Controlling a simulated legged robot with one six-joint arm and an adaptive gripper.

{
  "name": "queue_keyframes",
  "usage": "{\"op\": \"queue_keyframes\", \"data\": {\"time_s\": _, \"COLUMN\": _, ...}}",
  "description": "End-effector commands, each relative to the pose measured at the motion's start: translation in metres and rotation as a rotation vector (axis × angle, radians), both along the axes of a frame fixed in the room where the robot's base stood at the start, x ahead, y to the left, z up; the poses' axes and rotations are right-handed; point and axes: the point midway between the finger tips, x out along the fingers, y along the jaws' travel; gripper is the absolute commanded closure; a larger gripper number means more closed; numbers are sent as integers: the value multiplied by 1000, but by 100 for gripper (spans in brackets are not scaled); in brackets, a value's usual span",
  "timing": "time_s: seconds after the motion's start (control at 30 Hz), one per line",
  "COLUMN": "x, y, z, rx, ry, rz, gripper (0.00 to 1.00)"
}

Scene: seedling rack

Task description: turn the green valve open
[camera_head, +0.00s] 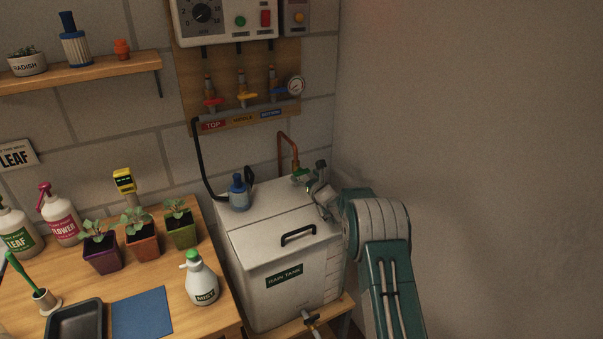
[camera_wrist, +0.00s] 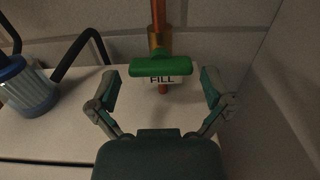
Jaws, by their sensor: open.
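The green valve (camera_wrist: 161,66) has a bar handle lying crosswise on a copper pipe with a brass fitting, above a white label reading FILL. In the head view the green valve (camera_head: 300,174) shows small at the foot of the bent copper pipe, at the back right of the white rain tank (camera_head: 262,254). My gripper (camera_wrist: 162,90) is open and empty in the wrist view, its two fingers to the left and right below the handle and apart from it. In the head view my gripper (camera_head: 318,185) is beside the valve, over the tank top.
A blue-and-clear filter (camera_wrist: 28,88) stands on the tank to the left, with a black hose (camera_head: 200,165) behind it. The tank lid has a black handle (camera_head: 298,235). A bare wall (camera_head: 470,130) is close on the right. Red, yellow and blue valves are higher on the wall panel (camera_head: 240,95).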

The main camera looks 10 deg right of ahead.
Motion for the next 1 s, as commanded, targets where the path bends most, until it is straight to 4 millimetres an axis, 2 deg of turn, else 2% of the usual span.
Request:
{"op": "queue_keyframes", "data": {"time_s": 0.2, "x": 17, "y": 5, "z": 0, "rx": 0, "ry": 0, "rz": 0, "gripper": 0}}
{"op": "queue_keyframes", "data": {"time_s": 0.57, "x": 20, "y": 6, "z": 0, "rx": 1, "ry": 0, "rz": -1, "gripper": 0}}
{"op": "queue_keyframes", "data": {"time_s": 0.6, "x": 20, "y": 6, "z": 0, "rx": 1, "ry": 0, "rz": -1, "gripper": 18}}
{"op": "queue_keyframes", "data": {"time_s": 0.67, "x": 20, "y": 6, "z": 0, "rx": 1, "ry": 0, "rz": -1, "gripper": 45}}
{"op": "queue_keyframes", "data": {"time_s": 0.7, "x": 20, "y": 6, "z": 0, "rx": 1, "ry": 0, "rz": -1, "gripper": 62}}
{"op": "queue_keyframes", "data": {"time_s": 1.0, "x": 20, "y": 7, "z": 0, "rx": -10, "ry": -3, "rz": 0, "gripper": 62}}
